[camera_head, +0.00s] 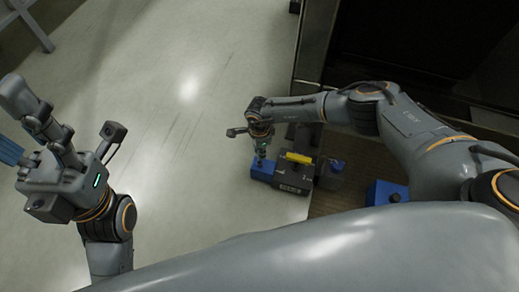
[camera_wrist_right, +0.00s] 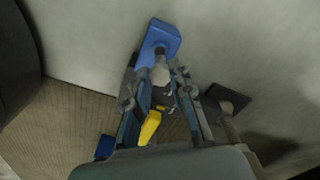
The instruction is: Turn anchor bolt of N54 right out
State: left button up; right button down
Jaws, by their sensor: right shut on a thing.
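My right gripper (camera_head: 262,155) points down over a blue block (camera_head: 262,170) at the left end of a dark block (camera_head: 291,180) with a yellow bar (camera_head: 298,158). In the right wrist view the fingers (camera_wrist_right: 162,76) are closed around a small grey bolt-like piece (camera_wrist_right: 160,72), just at the blue block (camera_wrist_right: 164,38). The fingers hide much of this piece, and I cannot tell how far it stands out. No N54 marking is readable. My left gripper (camera_head: 18,158) is at the left edge, away from the blocks, with its fingers partly cut off.
Another blue part (camera_head: 333,172) with a dark knob stands right of the dark block. A further blue block (camera_head: 386,192) sits near my right arm. A brown ribbed mat (camera_head: 330,204) lies under part of this. The pale floor (camera_head: 180,150) at left is clear.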

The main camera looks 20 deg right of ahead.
jog(key=shift+r+p, duration=1.8)
jog(key=shift+r, duration=0.45)
